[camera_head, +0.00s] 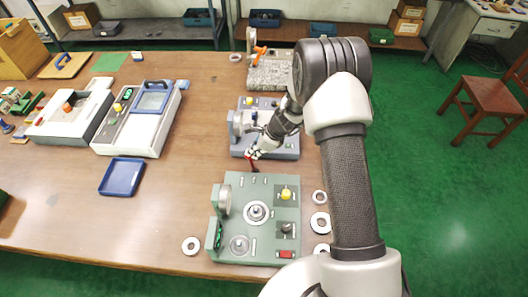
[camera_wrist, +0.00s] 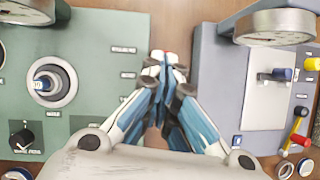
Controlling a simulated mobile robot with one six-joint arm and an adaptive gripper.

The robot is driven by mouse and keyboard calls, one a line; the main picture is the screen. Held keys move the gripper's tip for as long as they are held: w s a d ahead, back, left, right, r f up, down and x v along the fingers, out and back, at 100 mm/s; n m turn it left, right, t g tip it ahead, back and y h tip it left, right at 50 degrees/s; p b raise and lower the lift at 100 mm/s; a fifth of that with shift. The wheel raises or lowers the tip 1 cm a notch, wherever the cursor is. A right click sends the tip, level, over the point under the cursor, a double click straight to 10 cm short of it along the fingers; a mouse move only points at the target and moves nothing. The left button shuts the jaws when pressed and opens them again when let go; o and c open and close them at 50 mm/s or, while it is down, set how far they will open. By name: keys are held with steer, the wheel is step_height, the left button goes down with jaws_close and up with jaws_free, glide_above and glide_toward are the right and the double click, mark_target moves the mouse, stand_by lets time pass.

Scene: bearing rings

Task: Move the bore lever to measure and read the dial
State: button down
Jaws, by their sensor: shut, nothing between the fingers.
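The green gauge fixture (camera_head: 265,180) stands on the table, with a round dial (camera_head: 224,201) at its left side, seen nearly edge-on and unreadable. A ring (camera_head: 256,202) sits around a central post; the ring also shows in the wrist view (camera_wrist: 66,98). The fixture has a yellow knob (camera_head: 286,194) and a black knob (camera_head: 286,229), which also shows in the wrist view (camera_wrist: 22,139). I cannot tell which part is the bore lever. My gripper (camera_head: 251,157) is shut and empty, between the green fixture and the grey-blue fixture; its fingertips (camera_wrist: 166,60) meet in the wrist view.
The grey-blue fixture (camera_head: 284,146) with its own dial (camera_wrist: 275,27) stands close behind the green one. Loose rings (camera_head: 320,223) lie to the right, and another ring (camera_head: 191,246) to the left.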

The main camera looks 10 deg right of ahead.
steer(key=shift+w+a+f, duration=0.1)
steer(key=shift+w+a, duration=0.05)
steer(key=shift+a, duration=0.55)
steer(key=shift+w+a, duration=0.15)
steer(key=shift+a, duration=0.55)
step_height(320, 180, up, 13)
steer(key=s+d+p, duration=0.2)
steer(key=p, duration=0.1)
steer(key=shift+d, duration=0.15)
steer(key=shift+s+f, duration=0.1)
steer(key=shift+f, duration=0.05)
